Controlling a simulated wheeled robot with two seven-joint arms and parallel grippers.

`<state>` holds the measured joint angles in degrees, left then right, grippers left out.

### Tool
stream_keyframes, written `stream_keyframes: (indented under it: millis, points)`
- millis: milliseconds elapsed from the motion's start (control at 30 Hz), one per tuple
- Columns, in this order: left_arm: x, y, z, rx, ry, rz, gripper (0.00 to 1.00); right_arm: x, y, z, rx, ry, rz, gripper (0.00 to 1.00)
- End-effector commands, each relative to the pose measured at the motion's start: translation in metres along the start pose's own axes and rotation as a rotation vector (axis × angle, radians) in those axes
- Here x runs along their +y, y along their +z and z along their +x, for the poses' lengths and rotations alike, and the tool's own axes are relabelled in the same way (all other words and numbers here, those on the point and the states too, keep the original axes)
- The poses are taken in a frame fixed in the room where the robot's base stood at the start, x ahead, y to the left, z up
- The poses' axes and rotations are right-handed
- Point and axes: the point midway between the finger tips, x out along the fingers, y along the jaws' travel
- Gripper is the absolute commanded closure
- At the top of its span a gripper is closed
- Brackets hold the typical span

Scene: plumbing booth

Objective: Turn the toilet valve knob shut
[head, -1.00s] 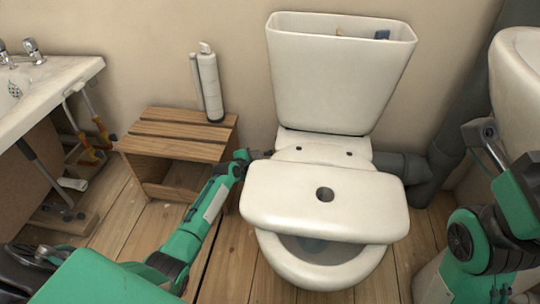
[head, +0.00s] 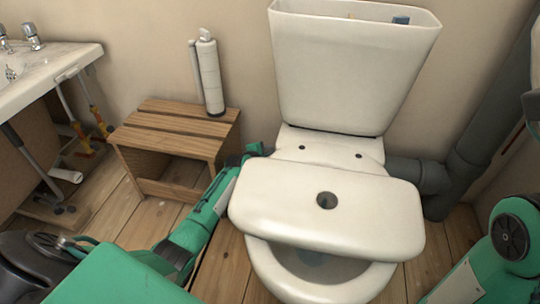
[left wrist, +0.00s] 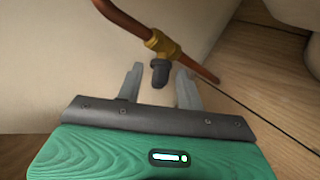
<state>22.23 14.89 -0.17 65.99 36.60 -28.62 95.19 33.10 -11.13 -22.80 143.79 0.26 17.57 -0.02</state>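The valve knob (left wrist: 160,72) is a small dark grey knob on a brass valve body (left wrist: 162,44) in a copper pipe, seen in the left wrist view. My left gripper (left wrist: 158,78) is open, with one finger on each side of the knob and visible gaps between. In the head view my left gripper (head: 256,150) reaches beside the toilet (head: 345,75), and its fingers are mostly hidden there. The knob is not visible in the head view. My right arm shows at the right edge of the head view, but its gripper is out of frame.
The cistern lid (head: 325,208) lies across the toilet bowl (head: 315,275). A sink (head: 45,85) is at the far left. A grey waste pipe (head: 465,150) runs behind on the right.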

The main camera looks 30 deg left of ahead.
Motion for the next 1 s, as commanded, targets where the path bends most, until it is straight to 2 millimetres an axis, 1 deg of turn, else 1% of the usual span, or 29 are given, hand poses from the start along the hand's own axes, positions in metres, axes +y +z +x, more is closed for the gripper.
stream_keyframes:
  millis: [67,100,267,300,567,767,867,1000]
  points:
    - [0.0,0.0,0.0,0.0,0.0,0.0,0.63,0.0,0.0,0.0,0.0,0.0,0.0,0.64]
    - [0.0,0.0,0.0,0.0,0.0,0.0,0.65,0.0,0.0,0.0,0.001,0.0,0.0,0.64]
    - [0.0,0.0,0.0,0.0,0.0,0.0,0.96,0.0,0.0,0.0,0.001,0.0,0.001,0.64]
    - [0.0,0.0,0.0,0.0,0.0,0.0,0.98,0.0,0.0,0.0,0.002,0.001,0.001,0.64]
    - [-0.001,0.0,0.0,0.0,0.021,0.019,0.98,0.0,0.0,0.001,0.003,0.003,0.002,0.64]
    - [-0.004,0.0,0.0,0.0,0.09,0.088,0.98,0.001,-0.001,0.002,0.004,0.003,0.002,0.64]
    - [-0.006,-0.001,0.001,0.0,0.142,0.141,0.98,0.0,-0.002,-0.002,0.004,0.003,0.001,0.64]
    - [-0.009,-0.003,0.003,0.0,0.225,0.224,0.98,-0.001,-0.004,-0.013,0.002,0.002,-0.003,0.64]
